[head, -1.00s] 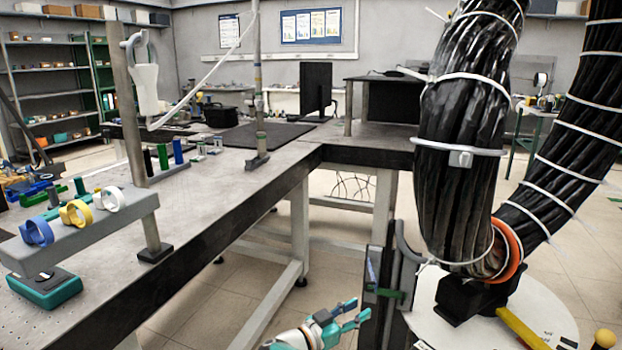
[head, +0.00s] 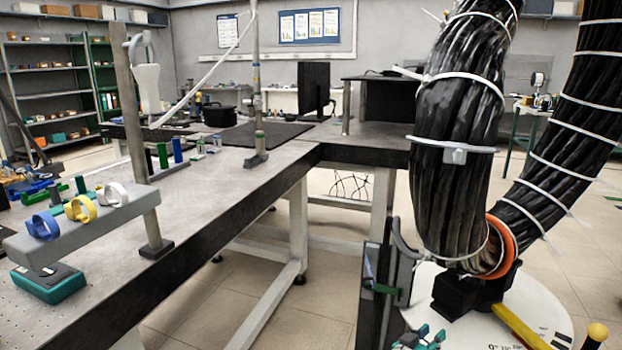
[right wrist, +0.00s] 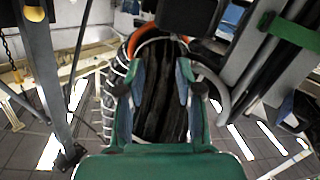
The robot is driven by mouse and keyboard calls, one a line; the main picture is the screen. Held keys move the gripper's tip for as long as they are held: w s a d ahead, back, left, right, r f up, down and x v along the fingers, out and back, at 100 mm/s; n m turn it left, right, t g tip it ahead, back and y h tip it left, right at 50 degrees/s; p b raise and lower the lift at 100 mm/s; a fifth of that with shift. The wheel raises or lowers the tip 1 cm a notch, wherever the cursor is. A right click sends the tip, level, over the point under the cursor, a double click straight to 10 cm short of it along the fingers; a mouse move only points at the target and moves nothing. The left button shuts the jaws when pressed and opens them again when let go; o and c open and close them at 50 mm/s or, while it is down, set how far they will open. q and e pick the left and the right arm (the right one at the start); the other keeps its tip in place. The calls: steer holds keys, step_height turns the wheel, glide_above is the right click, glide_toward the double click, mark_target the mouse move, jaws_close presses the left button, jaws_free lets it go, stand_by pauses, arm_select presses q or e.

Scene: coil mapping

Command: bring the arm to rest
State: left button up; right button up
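My right gripper (head: 420,338) shows at the bottom edge of the head view, mostly cut off by the frame. Its teal fingers are below the thick black cable bundle (head: 453,180) and beside the dark upright panel (head: 375,290). In the right wrist view the two fingers of my right gripper (right wrist: 161,80) stand apart with nothing between them. The black cable bundle (right wrist: 158,115) shows behind the gap. My left gripper is not in view.
A long grey workbench (head: 225,180) runs along the left. A grey rack with blue, yellow and white rings (head: 82,208) stands at its near end, above a teal device (head: 48,282). A round white platform (head: 540,310) carries the cable's base. Open floor (head: 300,315) lies between bench and platform.

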steer(key=s+a+f+n+g+y, duration=0.1)
steer(key=s+a+f+n+y, duration=0.15)
steer(key=s+f+y, duration=0.4)
steer(key=s+a+f+n+g+y, duration=0.1)
steer(key=s+a+f+n+y, duration=0.2)
steer(key=s+f, duration=0.55)
steer(key=s+a+f+g+y, duration=0.2)
steer(key=s+a+g, duration=0.15)
steer(key=s, duration=0.45)
steer(key=s+a+f+m+g+y, duration=0.1)
steer(key=s+a+g+y, duration=0.15)
steer(key=s+a, duration=0.45)
steer(key=s+a+f+g+y, duration=0.2)
steer(key=s+g+y, duration=0.1)
steer(key=s, duration=0.7)
step_height(320, 180, up, 28)
steer(key=p, duration=2.7)
steer(key=shift+w+t+p, duration=0.25)
steer(key=shift+t+p, duration=0.05)
steer(key=shift+p, duration=0.05)
steer(key=shift+f, duration=0.15)
